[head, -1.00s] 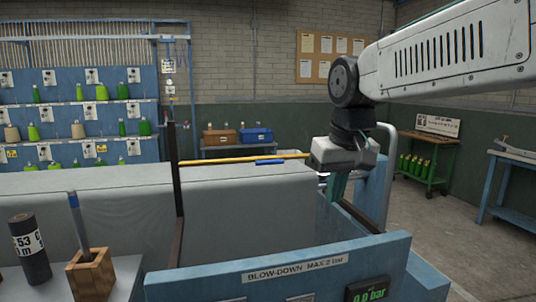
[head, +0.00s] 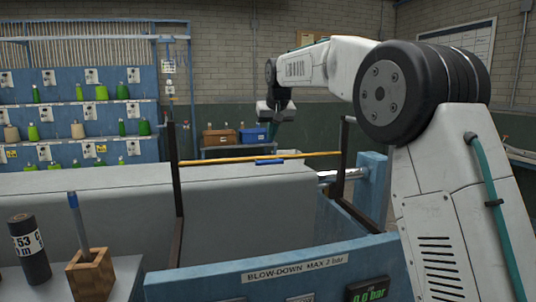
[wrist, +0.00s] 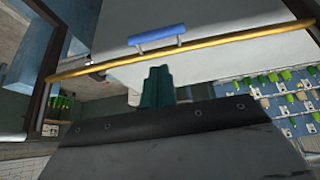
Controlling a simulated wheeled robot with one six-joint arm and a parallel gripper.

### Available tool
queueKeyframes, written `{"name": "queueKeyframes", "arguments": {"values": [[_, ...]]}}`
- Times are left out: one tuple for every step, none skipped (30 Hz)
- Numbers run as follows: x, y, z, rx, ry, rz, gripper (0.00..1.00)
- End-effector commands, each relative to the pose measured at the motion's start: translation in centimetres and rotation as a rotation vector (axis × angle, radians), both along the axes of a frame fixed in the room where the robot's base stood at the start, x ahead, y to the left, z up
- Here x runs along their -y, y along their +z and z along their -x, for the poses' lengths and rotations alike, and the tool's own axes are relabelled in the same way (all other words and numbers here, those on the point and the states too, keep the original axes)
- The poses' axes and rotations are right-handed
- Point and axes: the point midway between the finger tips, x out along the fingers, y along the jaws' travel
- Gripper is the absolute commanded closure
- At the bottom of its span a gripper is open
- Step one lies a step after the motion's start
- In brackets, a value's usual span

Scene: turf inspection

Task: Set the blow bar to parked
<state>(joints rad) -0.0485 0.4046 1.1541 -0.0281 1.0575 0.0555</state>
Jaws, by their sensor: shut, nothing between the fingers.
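The blow bar is a yellow rod (head: 215,160) spanning two dark upright posts above the grey bed of the blue-framed machine. A blue handle (head: 270,162) sits near its middle. In the wrist view the rod (wrist: 235,39) crosses the upper part, with the blue handle (wrist: 157,35) on two short stems. My gripper (head: 273,137) hangs pointing down, above the handle in the head view. Its teal fingers (wrist: 155,78) are together and empty, just below the handle in the wrist view, with a visible gap between them. Nothing is gripped.
The machine's front panel (head: 210,275) carries a "BLOW-DOWN MAX 2 bar" label and a display reading 0.0 bar. A wooden block (head: 90,276) and a dark cylinder (head: 30,250) stand at front left. Brown and blue boxes (head: 252,135) rest on a bench behind.

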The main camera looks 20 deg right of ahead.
Motion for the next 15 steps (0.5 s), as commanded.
{"name": "queueKeyframes", "arguments": {"values": [[0.0, 0.0, 0.0, 0.000, 0.000, 0.000, 1.00], [0.0, 0.0, 0.0, 0.000, 0.000, 0.000, 1.00], [0.0, 0.0, 0.0, -0.001, 0.000, 0.000, 1.00], [0.0, -0.1, 0.0, -0.001, 0.000, 0.000, 1.00], [0.0, -0.3, -0.1, -0.001, 0.000, 0.000, 1.00], [0.0, -0.5, -0.2, -0.002, 0.000, 0.000, 1.00], [0.0, -0.8, -0.4, -0.003, 0.000, 0.000, 1.00], [0.0, -1.1, -0.5, -0.003, 0.000, 0.000, 1.00], [0.0, -1.6, -0.8, -0.002, 0.000, 0.000, 1.00], [0.0, -2.0, -1.1, -0.002, 0.000, 0.000, 1.00], [0.0, -2.5, -1.3, -0.003, 0.000, 0.000, 1.00], [0.0, -3.2, -1.7, -0.004, 0.000, 0.000, 1.00], [0.0, -3.7, -2.0, -0.003, 0.000, 0.000, 1.00], [0.0, -4.1, -2.3, -0.003, 0.000, 0.000, 1.00], [0.0, -4.8, -2.7, -0.004, 0.000, 0.000, 1.00]]}}
